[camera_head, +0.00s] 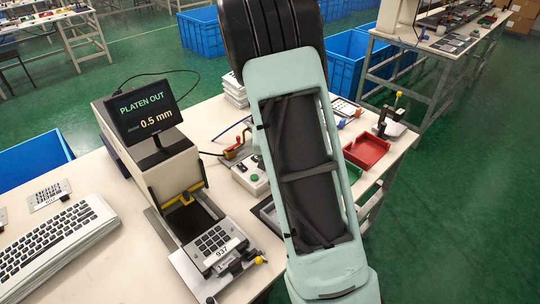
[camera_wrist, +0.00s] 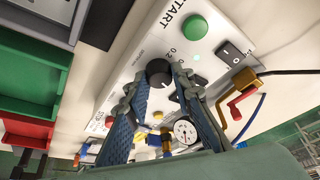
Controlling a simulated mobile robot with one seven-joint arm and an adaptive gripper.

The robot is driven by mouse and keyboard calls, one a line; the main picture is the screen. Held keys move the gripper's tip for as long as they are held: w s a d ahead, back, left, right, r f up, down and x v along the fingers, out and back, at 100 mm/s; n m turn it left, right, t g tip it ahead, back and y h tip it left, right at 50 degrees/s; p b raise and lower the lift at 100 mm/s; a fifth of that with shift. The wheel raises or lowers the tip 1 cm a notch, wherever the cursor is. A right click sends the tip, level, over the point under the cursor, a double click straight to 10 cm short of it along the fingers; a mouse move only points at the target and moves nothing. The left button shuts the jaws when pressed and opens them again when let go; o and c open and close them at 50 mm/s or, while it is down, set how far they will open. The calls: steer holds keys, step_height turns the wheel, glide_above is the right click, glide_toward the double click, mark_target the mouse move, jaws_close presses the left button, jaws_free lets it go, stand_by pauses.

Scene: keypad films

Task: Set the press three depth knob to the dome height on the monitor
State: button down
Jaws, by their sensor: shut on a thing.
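The monitor (camera_head: 145,109) in the head view reads "PLATEN OUT" and 0.5 mm; the small word before the number is hard to read. The black depth knob (camera_wrist: 158,71) is on the white control box (camera_wrist: 150,45) in the wrist view, with printed marks including 0.2 beside it. My gripper (camera_wrist: 159,82) is shut on the knob, one blue-padded finger on each side. The knob's pointer setting is not clear. In the head view my arm hides the knob and gripper; part of the control box (camera_head: 246,181) shows.
The press (camera_head: 165,165) stands left of my arm with a keypad labelled 937 (camera_head: 216,245) before it. A green START button (camera_wrist: 195,27), black switch (camera_wrist: 236,52), dial gauge (camera_wrist: 186,131) and red-orange clamp (camera_wrist: 236,98) surround the knob. A red tray (camera_head: 366,150) lies right.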

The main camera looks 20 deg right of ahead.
steer(key=m+p, duration=0.1)
steer(key=p, duration=0.1)
steer(key=m+h+p, duration=0.1)
steer(key=m, duration=0.1)
steer(key=shift+a+r+g+p, duration=0.1)
steer(key=shift+r+g+p, duration=0.15)
steer(key=shift+g+p, duration=0.15)
steer(key=shift+w+f+m+h+p, duration=0.1)
steer(key=shift+f+m+h+p, duration=0.15)
steer(key=shift+m+p, duration=0.7)
steer(key=c, duration=1.7)
jaws_free()
steer(key=v, duration=1.2)
steer(key=shift+w+a, duration=0.15)
steer(key=shift+w, duration=0.05)
steer(key=shift+w+r, duration=0.1)
